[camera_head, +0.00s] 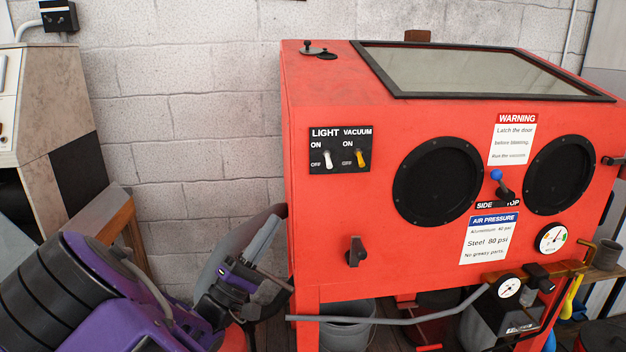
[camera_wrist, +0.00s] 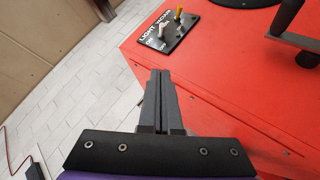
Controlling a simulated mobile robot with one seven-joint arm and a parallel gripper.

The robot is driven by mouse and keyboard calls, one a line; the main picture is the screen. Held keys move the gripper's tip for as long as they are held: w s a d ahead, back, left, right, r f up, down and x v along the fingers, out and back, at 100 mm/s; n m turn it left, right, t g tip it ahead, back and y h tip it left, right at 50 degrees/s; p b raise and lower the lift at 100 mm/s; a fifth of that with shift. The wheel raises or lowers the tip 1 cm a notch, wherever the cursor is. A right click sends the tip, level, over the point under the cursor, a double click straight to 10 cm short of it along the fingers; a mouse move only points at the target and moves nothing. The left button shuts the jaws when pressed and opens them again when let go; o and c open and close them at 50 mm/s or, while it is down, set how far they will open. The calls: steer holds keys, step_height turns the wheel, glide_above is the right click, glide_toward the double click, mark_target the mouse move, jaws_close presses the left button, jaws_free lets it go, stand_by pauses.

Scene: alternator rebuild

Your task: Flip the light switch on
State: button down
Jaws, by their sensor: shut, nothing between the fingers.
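The light switch (camera_head: 328,159) is a white toggle on the left of a black panel (camera_head: 341,135) on the red cabinet's front. Its lever tilts down, toward the OFF mark. It also shows in the wrist view (camera_wrist: 162,30), beyond my fingertips. A yellow vacuum toggle (camera_head: 360,158) sits to its right, also tilted down. My gripper (camera_head: 274,222) is shut and empty, left of and below the panel in the head view, apart from the switch. In the wrist view its closed fingers (camera_wrist: 160,74) point toward the panel, with a gap between.
The red cabinet (camera_head: 380,255) has two round black glove ports, a blue-tipped lever (camera_head: 496,175) and a black latch handle (camera_head: 356,251) below the switch panel. A grey hose (camera_head: 400,320) runs low in front.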

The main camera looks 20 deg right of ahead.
glide_toward(326, 160)
steer(key=w, duration=0.2)
steer(key=w+d+r, duration=0.1)
steer(key=shift+w+r, duration=0.1)
steer(key=shift+w, duration=0.3)
steer(key=shift+s+d+r, duration=0.3)
steer(key=shift+d+r, duration=0.15)
steer(key=shift+d, duration=0.15)
steer(key=shift+s+d+r, duration=0.35)
steer(key=shift+d+r, duration=0.15)
steer(key=shift+d, duration=0.15)
steer(key=shift+s+d+r, duration=0.15)
steer(key=shift+d+r, duration=0.05)
steer(key=shift+d, duration=0.15)
steer(key=shift+r+p, duration=0.15)
steer(key=shift+p, duration=0.25)
steer(key=shift+r+n+p, duration=0.1)
steer(key=shift+n+p, duration=0.2)
steer(key=shift+p, duration=0.1)
steer(key=shift+s+t+y, duration=0.15)
steer(key=shift+t+y, duration=0.15)
steer(key=shift+y, duration=0.1)
